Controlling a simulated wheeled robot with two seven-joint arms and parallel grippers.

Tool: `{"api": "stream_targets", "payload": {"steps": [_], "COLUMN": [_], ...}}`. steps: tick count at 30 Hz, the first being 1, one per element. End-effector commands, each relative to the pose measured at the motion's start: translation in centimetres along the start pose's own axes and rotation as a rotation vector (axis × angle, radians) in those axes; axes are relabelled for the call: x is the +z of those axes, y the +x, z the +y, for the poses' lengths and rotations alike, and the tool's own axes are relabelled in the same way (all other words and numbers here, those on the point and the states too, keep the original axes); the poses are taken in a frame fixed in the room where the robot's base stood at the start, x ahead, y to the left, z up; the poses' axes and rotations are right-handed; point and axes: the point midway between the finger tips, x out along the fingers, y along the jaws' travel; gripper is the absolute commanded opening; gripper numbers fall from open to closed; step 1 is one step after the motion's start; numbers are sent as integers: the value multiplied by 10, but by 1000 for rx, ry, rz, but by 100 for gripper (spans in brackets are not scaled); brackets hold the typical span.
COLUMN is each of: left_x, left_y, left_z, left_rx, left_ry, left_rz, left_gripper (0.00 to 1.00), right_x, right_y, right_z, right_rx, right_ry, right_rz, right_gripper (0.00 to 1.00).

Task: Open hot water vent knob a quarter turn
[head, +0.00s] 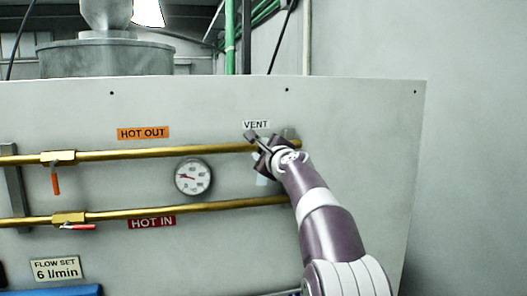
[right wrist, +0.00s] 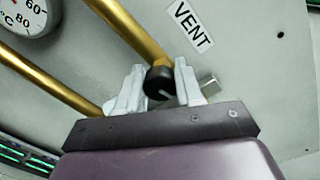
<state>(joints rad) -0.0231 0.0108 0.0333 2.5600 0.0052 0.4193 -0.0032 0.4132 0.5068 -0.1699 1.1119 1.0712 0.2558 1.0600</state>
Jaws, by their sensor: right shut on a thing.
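The vent knob (right wrist: 158,83) is a small round black knob with a pale pointer line, at the end of the upper brass pipe, below the VENT label (head: 256,125). The label also shows in the right wrist view (right wrist: 190,26). My right gripper (right wrist: 157,88) has its two pale fingers on either side of the knob and is shut on it. In the head view my right gripper (head: 262,147) reaches the panel at the right end of the upper pipe and hides the knob. My left gripper is not in view.
The upper brass pipe (head: 120,155) carries a valve with an orange lever (head: 56,183). The lower pipe (head: 150,209) carries a red-lever valve (head: 78,227). A round gauge (head: 193,177) sits between the pipes. The panel (head: 370,130) is bare at the right.

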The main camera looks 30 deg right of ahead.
Motion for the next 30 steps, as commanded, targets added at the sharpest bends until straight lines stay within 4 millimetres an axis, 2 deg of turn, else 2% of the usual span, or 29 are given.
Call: {"api": "stream_targets", "payload": {"steps": [5, 30], "left_x": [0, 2], "left_y": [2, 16], "left_z": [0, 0], "left_rx": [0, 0], "left_ry": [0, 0], "left_rz": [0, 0], "left_gripper": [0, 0], "right_x": [-1, -1], "right_y": [1, 1], "right_z": [2, 3], "right_rx": [8, 36], "right_ry": [-99, -834], "right_rz": [3, 22], "right_gripper": [5, 5]}}
